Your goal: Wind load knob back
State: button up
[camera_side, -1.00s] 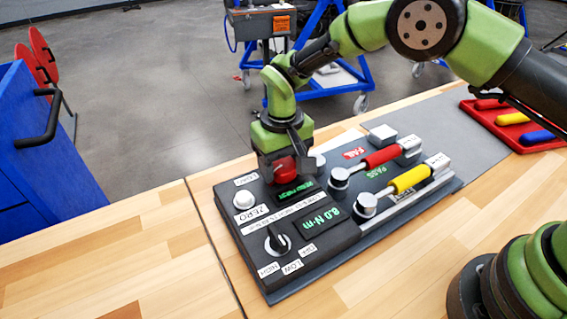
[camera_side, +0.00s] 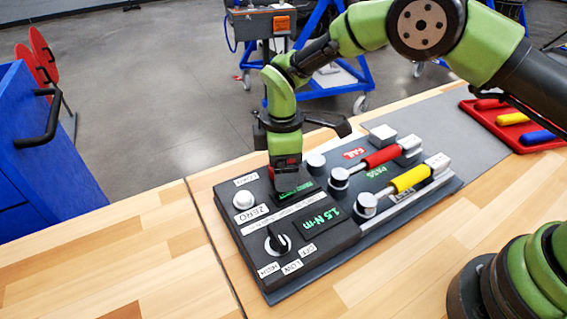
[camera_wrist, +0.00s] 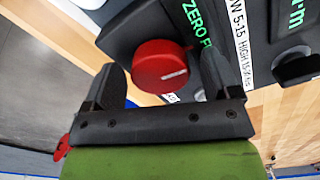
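The red load knob (camera_wrist: 161,66) sits on the dark test box (camera_side: 318,255), between the two fingers of my gripper (camera_wrist: 165,75) in the wrist view. A gap shows on each side of the knob, so the fingers look open around it and not touching. In the side view my gripper (camera_side: 285,170) is low over the box's far end and hides most of the knob. The green display (camera_side: 320,222) reads 1.5 N·m. A second green display reading ZERO (camera_wrist: 196,18) is partly covered in the wrist view.
A white ZERO button (camera_side: 243,200) and a black selector knob (camera_side: 277,243) are on the box. Red (camera_side: 382,157) and yellow (camera_side: 409,179) handled tools lie on stands to its right. A red tray (camera_side: 515,120) is at the far right. The front wooden bench is clear.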

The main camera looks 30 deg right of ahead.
jog(key=shift+o, duration=0.7)
jog(key=shift+r, duration=2.5)
jog(key=s+d+r+m+t+y, duration=0.15)
jog(key=s+d+r+m, duration=0.25)
jog(key=r, duration=0.5)
jog(key=s+d+r+m+t, duration=0.2)
jog(key=s+d+r+m, duration=0.2)
jog(key=r, duration=0.5)
jog(key=s+d+r+m+t, duration=0.1)
jog(key=s+m, duration=0.3)
jog(key=s, duration=0.4)
jog(key=s+d+r+m+t, duration=0.1)
jog(key=s+d+m, duration=0.3)
jog(key=s, duration=0.4)
jog(key=shift+s+r+m+t, duration=0.2)
jog(key=shift+s+m+t, duration=0.05)
jog(key=shift+m+t, duration=0.55)
